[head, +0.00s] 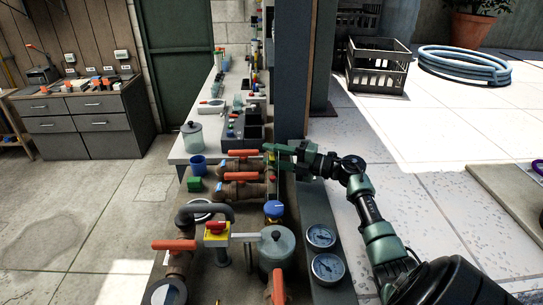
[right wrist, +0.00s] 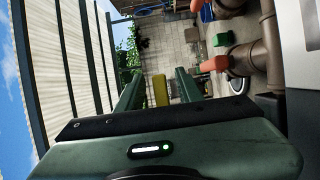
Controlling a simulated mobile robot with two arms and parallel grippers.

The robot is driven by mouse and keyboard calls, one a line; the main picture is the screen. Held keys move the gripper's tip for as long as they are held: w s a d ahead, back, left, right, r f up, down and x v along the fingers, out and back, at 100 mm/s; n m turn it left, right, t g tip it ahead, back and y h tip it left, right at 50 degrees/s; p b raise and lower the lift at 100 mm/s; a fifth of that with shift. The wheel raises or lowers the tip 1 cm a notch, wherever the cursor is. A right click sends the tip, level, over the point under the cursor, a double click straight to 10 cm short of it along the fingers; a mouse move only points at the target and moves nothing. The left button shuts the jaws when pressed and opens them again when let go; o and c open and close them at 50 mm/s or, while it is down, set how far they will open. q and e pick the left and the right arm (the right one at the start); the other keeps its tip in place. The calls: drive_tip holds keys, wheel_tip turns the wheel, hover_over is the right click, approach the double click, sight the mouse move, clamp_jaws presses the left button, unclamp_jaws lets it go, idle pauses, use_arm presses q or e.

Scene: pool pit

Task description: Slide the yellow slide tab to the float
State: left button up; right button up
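In the right wrist view a yellow upright piece, which looks like the slide tab (right wrist: 160,90), shows between the two dark green fingers; I cannot tell its distance. I cannot make it out for sure in the head view. My right gripper (head: 272,153) reaches in from the right over the pipes, beside the dark post, its fingers pointing left. Its fingers are apart in the right wrist view (right wrist: 159,88), and I see no contact with the yellow piece. I cannot identify the float for sure. My left gripper is not in view.
Brown pipes with orange handles (head: 175,244) fill the pit below. A yellow block with a red top (head: 217,236), a lidded pot (head: 277,246) and two gauges (head: 321,236) stand nearer. A dark post (head: 291,70) rises beside my right gripper. The paved floor at right is largely clear.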

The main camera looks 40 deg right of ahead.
drive_tip(key=b+v, duration=0.2)
drive_tip(key=v, duration=0.5)
drive_tip(key=shift+s+d+b, duration=0.15)
drive_tip(key=shift+s+b, duration=0.1)
drive_tip(key=shift+b, duration=0.05)
